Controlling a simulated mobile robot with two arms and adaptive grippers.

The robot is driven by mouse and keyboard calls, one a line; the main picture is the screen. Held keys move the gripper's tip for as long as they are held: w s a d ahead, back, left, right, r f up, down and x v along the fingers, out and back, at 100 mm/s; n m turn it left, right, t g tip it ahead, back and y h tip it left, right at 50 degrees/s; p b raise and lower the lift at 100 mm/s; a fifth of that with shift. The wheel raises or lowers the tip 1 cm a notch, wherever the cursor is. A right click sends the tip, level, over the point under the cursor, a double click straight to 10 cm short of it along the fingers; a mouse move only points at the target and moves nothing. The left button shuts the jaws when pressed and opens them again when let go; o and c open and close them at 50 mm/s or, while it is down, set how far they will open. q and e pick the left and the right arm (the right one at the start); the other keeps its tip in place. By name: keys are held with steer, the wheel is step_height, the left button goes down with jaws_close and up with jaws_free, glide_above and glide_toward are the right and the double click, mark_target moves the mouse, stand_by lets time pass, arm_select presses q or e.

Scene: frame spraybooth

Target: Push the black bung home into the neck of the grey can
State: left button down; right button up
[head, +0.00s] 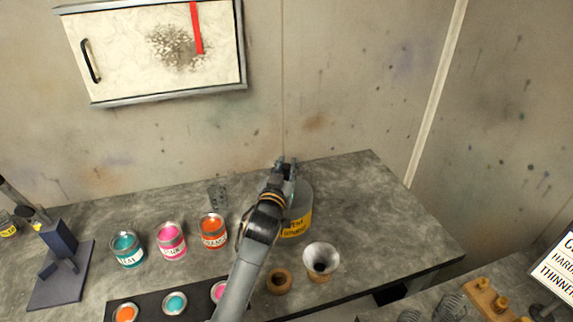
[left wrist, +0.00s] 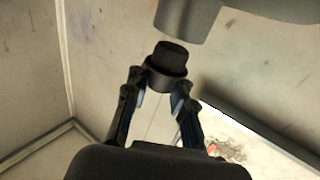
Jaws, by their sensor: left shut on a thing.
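The grey can (head: 305,197) with a yellow label stands on the bench in the head view, partly hidden behind my left arm. My left gripper (head: 286,166) is above the can's top. In the left wrist view my left gripper (left wrist: 162,92) is shut on the black bung (left wrist: 168,58), with the bung's narrower end towards the can. The can's grey neck (left wrist: 185,18) shows at the top of that view, close to the bung's end. The bung looks outside the neck and a little to its left; I cannot tell whether they touch. My right gripper is not in view.
Teal (head: 127,249), pink (head: 171,240) and orange (head: 213,231) paint tins stand left of my arm. A clear cup (head: 217,195) is behind them. A funnel (head: 320,258) and a tan ring (head: 279,281) are in front of the can. The bench right of the can is clear.

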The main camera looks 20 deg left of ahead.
mark_target(286, 175)
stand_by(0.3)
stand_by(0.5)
arm_select(q)
steer(key=shift+p, duration=0.4)
stand_by(0.5)
steer(key=shift+f, duration=0.15)
stand_by(0.3)
steer(key=shift+f+b, duration=1)
steer(key=shift+f, duration=0.35)
steer(key=c, duration=1.1)
jaws_free()
steer(key=shift+o, duration=0.2)
steer(key=shift+s, duration=0.15)
